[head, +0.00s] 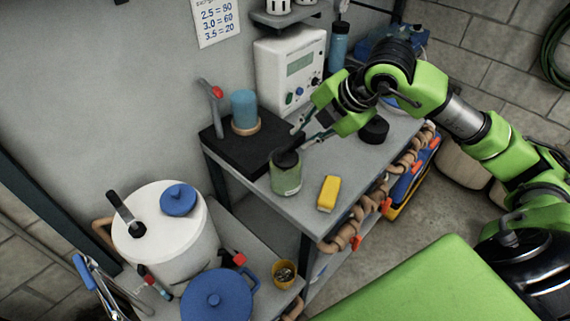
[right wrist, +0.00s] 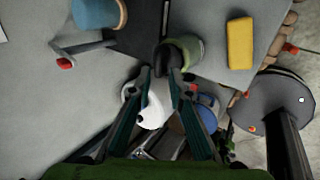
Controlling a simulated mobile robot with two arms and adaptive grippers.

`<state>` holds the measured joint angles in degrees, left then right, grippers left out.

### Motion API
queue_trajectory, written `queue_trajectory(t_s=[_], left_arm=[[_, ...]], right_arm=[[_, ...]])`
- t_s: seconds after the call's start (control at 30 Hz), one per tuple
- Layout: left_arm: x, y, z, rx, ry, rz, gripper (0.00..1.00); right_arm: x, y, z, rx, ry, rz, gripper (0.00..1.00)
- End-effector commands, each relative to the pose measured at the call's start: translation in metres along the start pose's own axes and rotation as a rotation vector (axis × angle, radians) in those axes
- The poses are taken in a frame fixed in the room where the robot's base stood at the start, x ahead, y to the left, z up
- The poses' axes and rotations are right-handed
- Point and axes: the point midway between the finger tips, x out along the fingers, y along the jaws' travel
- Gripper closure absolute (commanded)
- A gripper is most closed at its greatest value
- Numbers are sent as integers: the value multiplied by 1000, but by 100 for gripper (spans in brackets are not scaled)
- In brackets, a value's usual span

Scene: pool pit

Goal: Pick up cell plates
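A dark plate-like piece (head: 287,159) stands in the mouth of a green jar (head: 286,182) on the upper bench. I take it to be the cell plates. In the right wrist view the dark piece (right wrist: 168,60) rises from the jar (right wrist: 191,50) just beyond my fingertips. My right gripper (head: 303,137) is above and beside the jar, its two thin fingers spread and pointing at it. In the right wrist view a gap shows between its fingertips (right wrist: 160,73). Contact with the dark piece cannot be told. My left gripper is out of view.
A yellow block (head: 328,193) lies right of the jar. A blue cylinder (head: 245,110) stands on a black mat (head: 221,140) behind it, beside a red-tipped lever (head: 216,104). A white meter box (head: 290,70) and black disc (head: 374,130) are farther back. A white pot (head: 165,235) stands lower left.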

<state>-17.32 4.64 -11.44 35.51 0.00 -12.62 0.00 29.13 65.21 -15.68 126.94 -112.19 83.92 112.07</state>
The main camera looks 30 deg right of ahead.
Motion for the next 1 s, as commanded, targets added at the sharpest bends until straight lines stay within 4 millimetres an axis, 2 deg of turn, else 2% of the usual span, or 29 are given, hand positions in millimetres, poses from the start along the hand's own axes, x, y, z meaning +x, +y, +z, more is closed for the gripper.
queue_trajectory(t_s=[0.1,0.23,0.33,0.47,0.6,0.87,0.97,1.0], left_arm=[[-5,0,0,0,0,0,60],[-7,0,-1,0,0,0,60],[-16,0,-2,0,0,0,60],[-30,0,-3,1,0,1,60],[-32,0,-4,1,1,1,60],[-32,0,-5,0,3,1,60],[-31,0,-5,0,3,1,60],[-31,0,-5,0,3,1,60]], right_arm=[[14,0,-1,1,3,-1,82],[21,0,-1,-1,2,-1,82],[30,2,-6,0,5,-2,82],[48,5,-13,-1,5,-3,82],[67,3,-11,1,2,-2,82],[72,2,-10,-1,1,0,82],[72,2,-10,-1,1,0,100],[72,2,-10,-1,1,0,100]])
